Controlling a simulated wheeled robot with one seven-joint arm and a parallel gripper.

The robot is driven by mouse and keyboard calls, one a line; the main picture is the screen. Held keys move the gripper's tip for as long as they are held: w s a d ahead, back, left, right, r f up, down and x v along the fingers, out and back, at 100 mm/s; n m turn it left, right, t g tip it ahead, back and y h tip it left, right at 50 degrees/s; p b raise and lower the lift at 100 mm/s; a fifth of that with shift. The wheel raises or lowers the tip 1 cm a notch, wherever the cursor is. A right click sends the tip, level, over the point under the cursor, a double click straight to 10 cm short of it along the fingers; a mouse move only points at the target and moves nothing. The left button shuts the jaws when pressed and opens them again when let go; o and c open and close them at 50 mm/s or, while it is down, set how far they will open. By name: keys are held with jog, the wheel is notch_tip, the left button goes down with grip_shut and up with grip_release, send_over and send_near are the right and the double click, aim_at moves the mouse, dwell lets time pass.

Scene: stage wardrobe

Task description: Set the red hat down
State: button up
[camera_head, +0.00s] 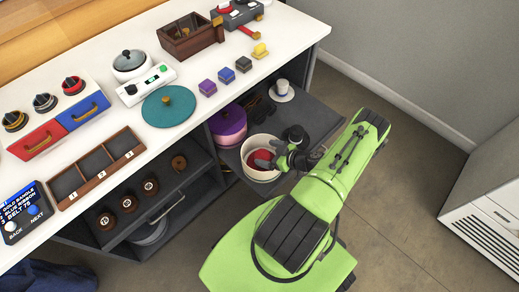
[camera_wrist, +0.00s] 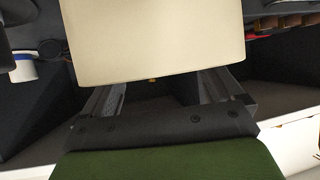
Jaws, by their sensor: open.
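A red rounded thing (camera_head: 258,157), which looks like the red hat, shows inside a round cream bin (camera_head: 262,176) on the lower pull-out shelf (camera_head: 318,118). Its lower part is hidden by the bin wall. My gripper (camera_head: 277,158) is at the bin's right rim, with its fingers apart. In the wrist view the smooth cream wall (camera_wrist: 152,40) fills the upper middle, in front of and between my fingers. The red thing is not clear in that view. I cannot tell whether my fingers touch the bin.
A purple hat (camera_head: 229,125) stands left of the bin. A black hat (camera_head: 295,133) is close behind my gripper, and a white hat with a blue band (camera_head: 283,88) is farther back. The white counter (camera_head: 120,100) overhangs the shelves.

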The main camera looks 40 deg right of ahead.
jog(key=p+v, duration=0.1)
jog(key=v, duration=0.6)
jog(key=shift+w+r, duration=0.2)
jog(key=shift+r, duration=0.25)
jog(key=w+a+r+n+g, duration=0.1)
jog(key=w+a+r+g, duration=0.3)
jog(key=r, duration=0.5)
jog(key=w+a+r+n+g, duration=0.1)
jog(key=a+r, duration=0.4)
jog(key=r, duration=0.4)
jog(key=w+a+r+g, duration=0.3)
jog(key=a+r, duration=0.2)
jog(key=r, duration=0.4)
jog(key=s+a+r+m+t+h, duration=0.1)
jog(key=s+a+r+m, duration=0.3)
jog(key=s+a+r, duration=0.7)
jog(key=s+r+h, duration=0.1)
jog(key=s+r, duration=0.1)
jog(key=s, duration=0.1)
jog(key=shift+s+m+t+h, duration=0.25)
jog(key=shift+m+t+h, duration=0.05)
jog(key=shift+t+h, duration=0.1)
